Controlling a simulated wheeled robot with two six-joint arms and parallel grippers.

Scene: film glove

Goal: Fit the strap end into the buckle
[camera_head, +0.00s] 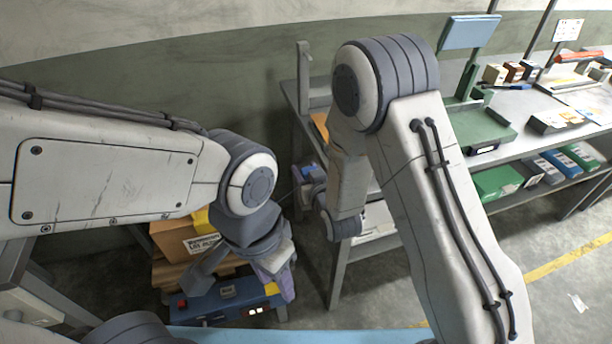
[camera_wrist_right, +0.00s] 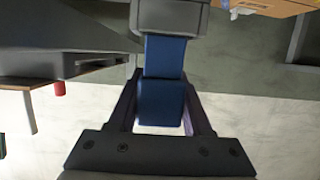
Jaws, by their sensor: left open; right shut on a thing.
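In the right wrist view, my right gripper (camera_wrist_right: 162,88) is shut on a blue strap-like piece (camera_wrist_right: 163,103), which stands between its two fingers. The far end of this piece meets a dark grey block (camera_wrist_right: 170,18); whether that is the buckle, and whether the piece is inside it or only in front of it, I cannot tell. In the head view, my right gripper (camera_head: 311,185) is small beside the bench leg, with a little blue showing at it. My left gripper (camera_head: 243,279) is lower left, fingers apart and empty, above a blue box.
The blue box (camera_head: 226,303) with a red button and cardboard boxes (camera_head: 182,238) stand below my left gripper. A grey workbench (camera_head: 537,105) with a lower shelf of coloured boxes is at right. Its near leg (camera_head: 340,275) is close to my right gripper.

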